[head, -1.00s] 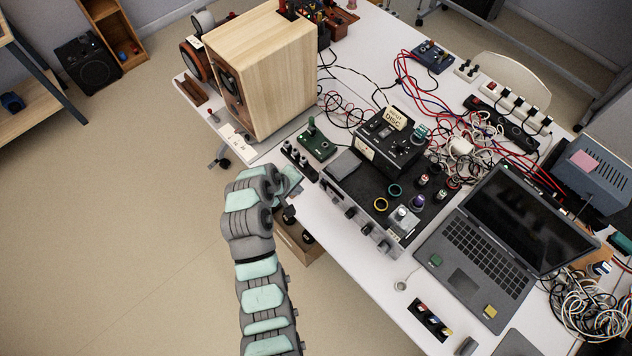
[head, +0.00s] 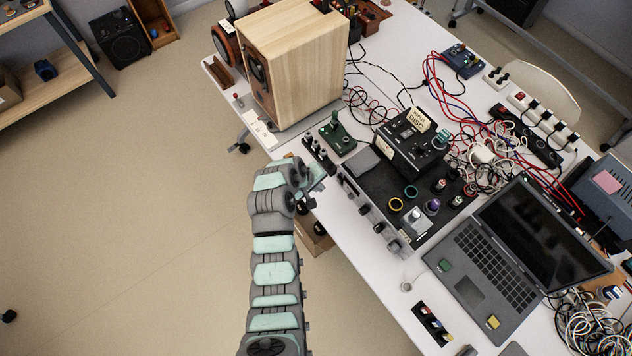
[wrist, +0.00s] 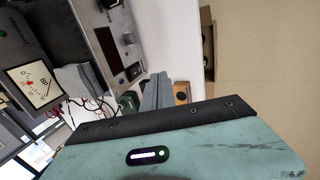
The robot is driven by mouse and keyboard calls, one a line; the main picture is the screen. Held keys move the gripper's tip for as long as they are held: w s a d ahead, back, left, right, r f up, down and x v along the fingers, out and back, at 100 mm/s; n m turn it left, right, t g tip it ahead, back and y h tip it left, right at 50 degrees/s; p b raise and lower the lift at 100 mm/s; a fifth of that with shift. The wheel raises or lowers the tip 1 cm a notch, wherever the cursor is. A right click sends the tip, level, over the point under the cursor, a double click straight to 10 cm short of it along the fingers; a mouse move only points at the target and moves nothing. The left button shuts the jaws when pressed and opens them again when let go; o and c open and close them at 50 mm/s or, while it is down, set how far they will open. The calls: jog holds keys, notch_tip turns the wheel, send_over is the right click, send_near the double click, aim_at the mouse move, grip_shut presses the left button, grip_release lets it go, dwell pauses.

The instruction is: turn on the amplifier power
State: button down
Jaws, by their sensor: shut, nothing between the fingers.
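The amplifier, which I take to be the wide black unit with a silver front and a row of knobs (head: 367,209), lies along the near edge of the white table in the head view. My gripper (head: 318,176) is by the front left end of this unit, over the table edge; contact cannot be told. In the wrist view my gripper's fingers (wrist: 156,92) are together and empty. Beyond them are a grey panel with a knob (wrist: 129,38) and a lit dial meter (wrist: 30,84). I cannot make out which control is the power switch.
A wooden speaker (head: 297,70) stands behind my gripper. A small green board with a lever (head: 337,137) and a black strip of knobs (head: 318,154) lie close by. A labelled black box (head: 410,140) sits on the unit. A laptop (head: 490,265) and tangled cables are right.

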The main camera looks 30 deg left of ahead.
aim_at(340, 180)
jog(key=x, duration=0.4)
jog(key=shift+w+f, duration=0.1)
jog(key=shift+f, duration=0.05)
jog(key=shift+w+d+r+p, duration=0.15)
jog(key=shift+w+d+p, duration=0.15)
jog(key=shift+w, duration=0.3)
jog(key=shift+w+d+r+p, duration=0.15)
jog(key=shift+w+d+p, duration=0.1)
jog(key=shift+w, duration=0.35)
jog(key=shift+w+d, duration=0.2)
jog(key=shift+w, duration=0.5)
